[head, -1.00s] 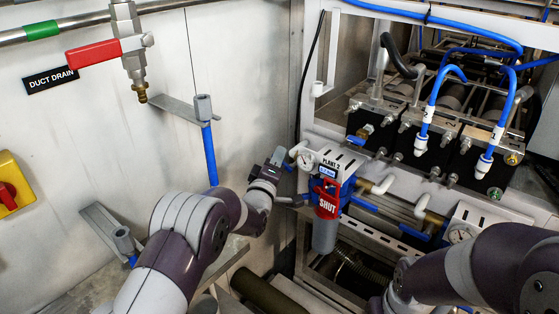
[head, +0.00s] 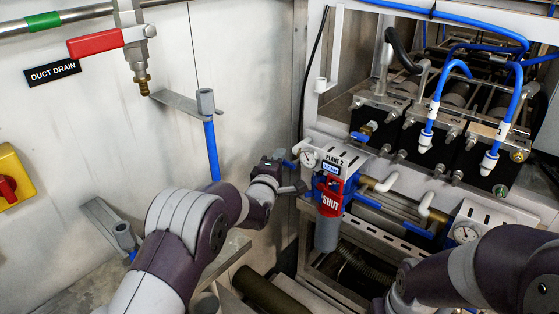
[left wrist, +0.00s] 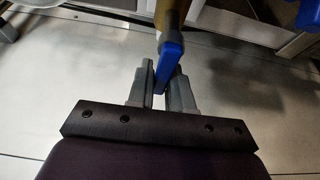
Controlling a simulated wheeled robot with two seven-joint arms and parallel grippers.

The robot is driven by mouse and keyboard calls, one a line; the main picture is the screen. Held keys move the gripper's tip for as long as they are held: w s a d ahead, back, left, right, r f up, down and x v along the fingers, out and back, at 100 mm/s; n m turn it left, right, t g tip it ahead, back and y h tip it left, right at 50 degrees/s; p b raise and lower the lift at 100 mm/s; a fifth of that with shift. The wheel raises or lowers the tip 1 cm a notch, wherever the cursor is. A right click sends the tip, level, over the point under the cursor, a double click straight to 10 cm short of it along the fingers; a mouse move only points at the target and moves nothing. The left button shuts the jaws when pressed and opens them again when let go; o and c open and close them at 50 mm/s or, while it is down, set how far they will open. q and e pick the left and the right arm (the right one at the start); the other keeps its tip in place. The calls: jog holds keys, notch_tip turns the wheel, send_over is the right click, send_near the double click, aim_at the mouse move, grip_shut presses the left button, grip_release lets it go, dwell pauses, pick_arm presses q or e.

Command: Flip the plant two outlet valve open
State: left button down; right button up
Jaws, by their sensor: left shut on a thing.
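The plant two unit, labelled PLANT 2 (head: 335,161), stands right of my left arm in the head view. A small blue valve lever (head: 290,165) sticks out at its left side, near a round gauge. My left gripper (head: 284,160) is at this lever. In the left wrist view the blue lever (left wrist: 171,58) sits between the two grey fingers of my left gripper (left wrist: 163,78), which is shut on it. A brass-coloured valve body (left wrist: 172,15) shows beyond the lever. My right gripper is out of sight; only my right arm shows, at the lower right.
A red SHUT tag (head: 331,196) hangs on the grey filter housing (head: 326,235) just right of the gripper. The gauge (head: 309,159) is very close. A grey bracket with a blue rod (head: 211,150) stands out from the left wall. Blue hoses (head: 520,95) run at upper right.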

pick_arm(q)
jog(key=shift+f, duration=0.1)
jog(key=c, duration=1.4)
grip_release()
jog(key=shift+s, duration=0.1)
jog(key=b+v, duration=0.1)
jog(key=v, duration=1.1)
jog(key=shift+s+a, duration=0.15)
jog(key=shift+s, duration=0.05)
